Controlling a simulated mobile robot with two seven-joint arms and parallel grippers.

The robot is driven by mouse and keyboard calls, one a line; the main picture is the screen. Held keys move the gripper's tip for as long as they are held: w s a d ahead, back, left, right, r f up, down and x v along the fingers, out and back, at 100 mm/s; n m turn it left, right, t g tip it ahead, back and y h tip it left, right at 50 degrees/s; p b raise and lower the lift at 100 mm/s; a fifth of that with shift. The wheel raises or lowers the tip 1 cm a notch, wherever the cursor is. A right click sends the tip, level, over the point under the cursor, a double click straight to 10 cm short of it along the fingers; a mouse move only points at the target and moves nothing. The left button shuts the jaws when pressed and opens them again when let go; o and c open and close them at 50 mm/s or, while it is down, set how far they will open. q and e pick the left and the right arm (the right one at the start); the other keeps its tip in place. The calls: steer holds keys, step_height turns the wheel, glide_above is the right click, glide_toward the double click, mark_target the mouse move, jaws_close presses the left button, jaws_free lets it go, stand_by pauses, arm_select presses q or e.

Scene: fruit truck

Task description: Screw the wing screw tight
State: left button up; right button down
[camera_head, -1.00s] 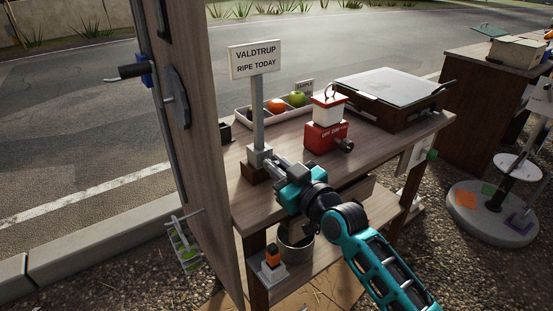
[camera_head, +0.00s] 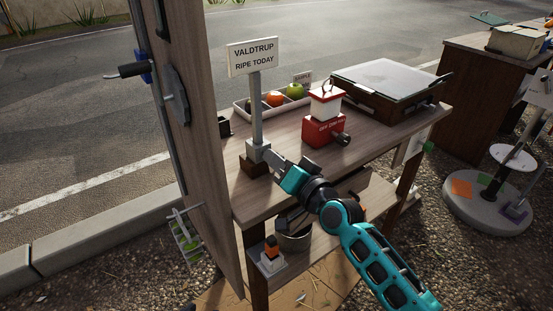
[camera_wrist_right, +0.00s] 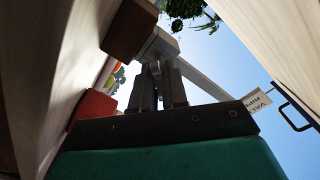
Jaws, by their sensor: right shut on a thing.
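The sign (camera_head: 253,56) reads VALDTRUP RIPE TODAY and stands on a grey post (camera_head: 257,108). The post sits in a grey clamp block (camera_head: 255,151) on a dark wooden base (camera_head: 253,167) at the counter's left edge. My right gripper (camera_head: 272,157) reaches in from the right to the side of the clamp block. Its two fingers (camera_wrist_right: 158,88) are shut on the wing screw at the block, seen in the right wrist view. The screw is mostly hidden between the fingers, so its tightness cannot be told. My left gripper is not in view.
A red and white box with a crank (camera_head: 325,120) stands right of the post. A fruit tray (camera_head: 258,109) and a dark case (camera_head: 388,92) stand behind. A tall wooden panel (camera_head: 190,130) rises close at left. The lower shelf holds a grey pot (camera_head: 294,238).

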steer(key=m, duration=0.5)
steer(key=shift+m, duration=0.3)
steer(key=shift+d+f+m+p, duration=0.15)
steer(key=shift+m+p, duration=0.15)
steer(key=shift+m, duration=1.5)
steer(key=c, duration=1.2)
jaws_free()
steer(key=shift+c, duration=0.2)
